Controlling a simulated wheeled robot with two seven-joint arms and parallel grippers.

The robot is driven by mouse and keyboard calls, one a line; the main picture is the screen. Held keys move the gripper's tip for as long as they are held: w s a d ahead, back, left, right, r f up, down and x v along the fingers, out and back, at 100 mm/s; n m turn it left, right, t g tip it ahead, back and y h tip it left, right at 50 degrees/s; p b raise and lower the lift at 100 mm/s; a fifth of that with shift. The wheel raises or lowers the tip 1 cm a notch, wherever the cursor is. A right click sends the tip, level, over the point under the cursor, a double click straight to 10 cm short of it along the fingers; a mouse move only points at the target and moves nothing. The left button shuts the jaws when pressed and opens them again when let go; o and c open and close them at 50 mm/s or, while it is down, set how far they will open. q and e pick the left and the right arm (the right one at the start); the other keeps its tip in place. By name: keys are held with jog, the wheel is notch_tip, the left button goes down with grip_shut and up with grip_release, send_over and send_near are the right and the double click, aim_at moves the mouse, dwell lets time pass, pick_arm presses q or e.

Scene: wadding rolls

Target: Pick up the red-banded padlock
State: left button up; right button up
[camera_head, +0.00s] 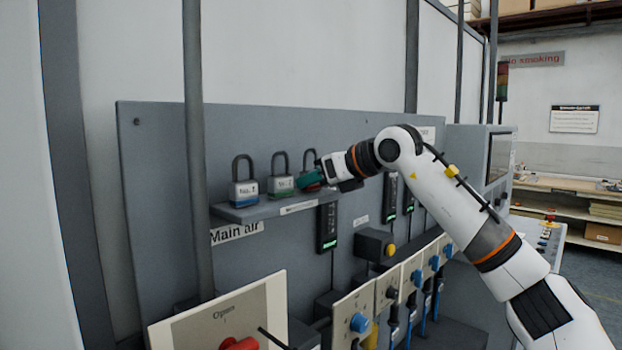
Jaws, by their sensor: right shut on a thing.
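The red-banded padlock (308,181) stands at the right of a row of padlocks on a small grey shelf (262,209) fixed to the grey panel. Its shackle points up, and its body is partly hidden by my right gripper. My right gripper (314,178) comes in from the right and is shut on this padlock, which still appears to be at shelf level. I cannot tell whether it touches the shelf. To its left stand a green-banded padlock (281,184) and a blue-banded padlock (244,192), both upright. My left gripper is not in view.
A vertical grey pole (193,150) rises just left of the shelf. Below are a "Main air" label (236,233), a cream switch box (225,318) with a red knob, and several valve plates with blue knobs. Open wall space lies above the panel.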

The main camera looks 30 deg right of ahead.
jog(key=shift+r, duration=0.15)
jog(key=shift+c, duration=0.3)
notch_tip(320, 180, up, 10)
jog(key=shift+p, duration=0.3)
dwell(0.5)
